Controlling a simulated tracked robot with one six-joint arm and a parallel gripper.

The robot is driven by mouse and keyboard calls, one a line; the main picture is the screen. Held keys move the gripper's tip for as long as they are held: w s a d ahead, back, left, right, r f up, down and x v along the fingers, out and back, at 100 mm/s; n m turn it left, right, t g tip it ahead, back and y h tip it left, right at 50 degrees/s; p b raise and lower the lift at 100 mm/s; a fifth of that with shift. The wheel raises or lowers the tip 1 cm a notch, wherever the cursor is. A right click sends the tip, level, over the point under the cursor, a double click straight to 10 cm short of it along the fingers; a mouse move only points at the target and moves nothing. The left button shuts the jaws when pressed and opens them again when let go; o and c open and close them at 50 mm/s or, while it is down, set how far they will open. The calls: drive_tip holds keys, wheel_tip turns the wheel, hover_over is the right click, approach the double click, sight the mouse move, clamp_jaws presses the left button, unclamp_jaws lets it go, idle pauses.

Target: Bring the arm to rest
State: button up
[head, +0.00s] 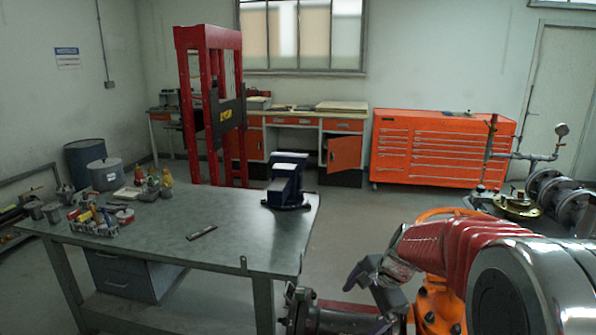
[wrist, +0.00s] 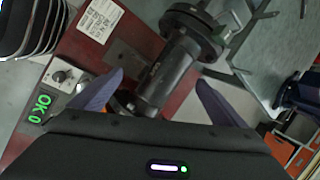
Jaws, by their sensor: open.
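My arm reaches in from the right edge of the head view, with my gripper (head: 372,285) out past the right end of the workbench. In the wrist view my gripper (wrist: 160,78) is open, its two purple-grey fingers well apart. A dark flanged pipe piece (wrist: 165,75) shows beyond and between the fingers; I see no grip on it. An orange valve (head: 437,306) stands behind my arm, largely hidden by it. Part of its orange handwheel (head: 448,212) shows above the arm.
A metal workbench (head: 150,235) with a blue vise (head: 286,185) stands at left. An orange drawer cabinet (head: 440,150) and a red press frame (head: 212,90) stand behind. Pipework with a gauge (head: 562,130) is at right. A red panel with a green display (wrist: 40,110) shows in the wrist view.

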drive_tip(key=s+r+n+h, duration=0.1)
drive_tip(key=s+r+n, duration=0.2)
drive_tip(key=s, duration=0.6)
drive_tip(key=s+r+n+t+h, duration=0.1)
drive_tip(key=s+r+n, duration=0.3)
drive_tip(key=s, duration=0.5)
drive_tip(key=s+r+n+t+h, duration=0.1)
drive_tip(key=s+r+n, duration=0.3)
drive_tip(key=s+n, duration=0.3)
drive_tip(key=s, duration=0.2)
drive_tip(key=shift+s, duration=0.4)
